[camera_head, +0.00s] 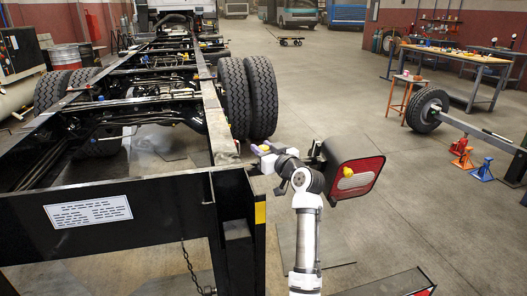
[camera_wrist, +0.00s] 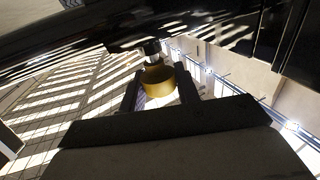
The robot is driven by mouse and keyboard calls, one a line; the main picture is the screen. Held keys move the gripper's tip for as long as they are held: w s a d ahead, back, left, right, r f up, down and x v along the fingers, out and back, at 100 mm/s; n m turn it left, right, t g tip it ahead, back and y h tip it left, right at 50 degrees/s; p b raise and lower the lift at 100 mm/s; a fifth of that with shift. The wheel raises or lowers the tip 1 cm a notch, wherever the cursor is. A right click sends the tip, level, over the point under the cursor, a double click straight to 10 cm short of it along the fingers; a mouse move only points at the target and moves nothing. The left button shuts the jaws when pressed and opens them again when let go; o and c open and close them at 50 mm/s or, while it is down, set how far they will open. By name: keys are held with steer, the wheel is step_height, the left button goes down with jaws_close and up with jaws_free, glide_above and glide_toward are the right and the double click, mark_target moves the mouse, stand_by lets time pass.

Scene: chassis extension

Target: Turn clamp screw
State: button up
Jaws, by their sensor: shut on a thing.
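The clamp screw shows in the wrist view as a brass-yellow round head (camera_wrist: 158,82) below a short metal stem (camera_wrist: 152,51), under a dark beam (camera_wrist: 80,42). My gripper (camera_wrist: 159,88) has one dark finger on each side of the head and is shut on it. In the head view my white arm reaches up to the right rear corner of the black chassis frame (camera_head: 105,215). My gripper (camera_head: 263,152) is small there, beside the frame rail, with purple and yellow spots near it. The clamp screw cannot be made out clearly in the head view.
A black-housed lamp with a red-edged face (camera_head: 358,175) is close to the right of my arm. Dual tires (camera_head: 248,97) stand beyond my gripper. A workbench (camera_head: 455,55), a wheel on an axle (camera_head: 426,109) and jack stands are at the right. The middle floor is open.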

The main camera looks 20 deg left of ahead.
steer(key=n+g+b, duration=0.1)
steer(key=g+y+b, duration=0.1)
steer(key=b, duration=0.1)
steer(key=shift+f+n+y, duration=0.3)
steer(key=shift+n, duration=0.1)
steer(key=n+g+y+b, duration=0.1)
steer(key=g+b, duration=0.1)
steer(key=shift+r+n+g, duration=0.1)
steer(key=shift+n+g, duration=0.2)
steer(key=n+g, duration=0.1)
steer(key=n+g+y, duration=0.1)
steer(key=g, duration=0.1)
steer(key=n+g+b, duration=0.1)
steer(key=g, duration=0.1)
steer(key=shift+r, duration=0.3)
steer(key=shift+n+g, duration=1)
steer(key=shift+g, duration=0.4)
steer(key=shift+f+n+g, duration=0.15)
steer(key=shift+n+g, duration=0.15)
steer(key=shift+g, duration=0.1)
steer(key=o, duration=1)
steer(key=shift+c, duration=0.2)
